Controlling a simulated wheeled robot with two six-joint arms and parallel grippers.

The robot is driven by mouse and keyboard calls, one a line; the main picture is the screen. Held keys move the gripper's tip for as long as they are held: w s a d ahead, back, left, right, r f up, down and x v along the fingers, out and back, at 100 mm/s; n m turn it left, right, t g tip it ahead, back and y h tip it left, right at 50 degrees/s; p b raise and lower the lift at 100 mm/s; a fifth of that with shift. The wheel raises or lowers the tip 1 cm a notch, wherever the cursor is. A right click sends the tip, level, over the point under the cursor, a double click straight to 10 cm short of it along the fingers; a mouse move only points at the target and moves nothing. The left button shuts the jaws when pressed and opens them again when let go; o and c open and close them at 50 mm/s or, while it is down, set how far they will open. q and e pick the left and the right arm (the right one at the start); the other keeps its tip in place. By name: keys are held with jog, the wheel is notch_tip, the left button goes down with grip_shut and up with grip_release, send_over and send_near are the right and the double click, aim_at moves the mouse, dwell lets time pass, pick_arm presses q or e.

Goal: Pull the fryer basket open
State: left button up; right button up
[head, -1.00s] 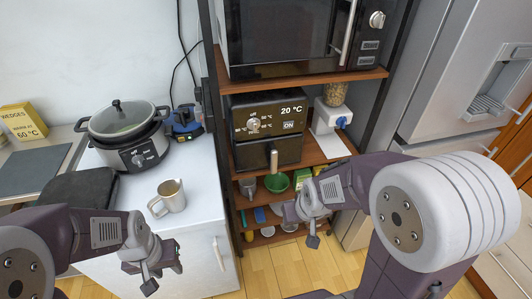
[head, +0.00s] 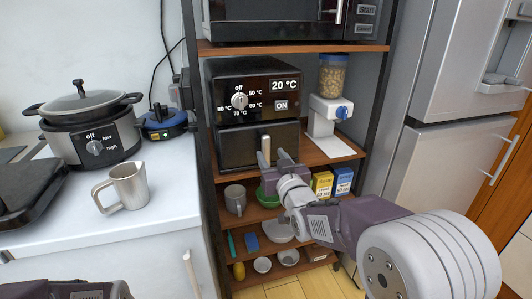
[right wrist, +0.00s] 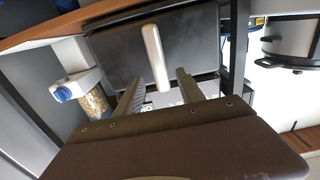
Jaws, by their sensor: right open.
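The black fryer (head: 230,112) stands on the shelf, with a dial and a 20 °C display. Its basket front (head: 235,150) is flush below the panel and looks closed. The pale upright handle (head: 265,143) sticks out from the basket front. My right gripper (head: 270,158) is open at the handle's lower part. In the right wrist view, the handle (right wrist: 153,50) reaches down between the two fingers of my right gripper (right wrist: 160,76), with gaps on both sides. My left gripper is out of view; only part of my left arm shows at the bottom left.
A microwave (head: 290,20) is above the fryer. A dispenser (head: 328,110) stands to its right. The shelf below holds a grey mug (head: 235,198), a green bowl (head: 267,198) and small boxes (head: 342,180). A counter on the left holds a cooker (head: 90,135) and a metal jug (head: 127,187).

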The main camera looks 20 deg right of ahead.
aim_at(267, 150)
jog(key=w, duration=0.6)
jog(key=shift+a+f+b, duration=0.1)
jog(key=shift+b, duration=0.2)
grip_shut()
dwell(1.0)
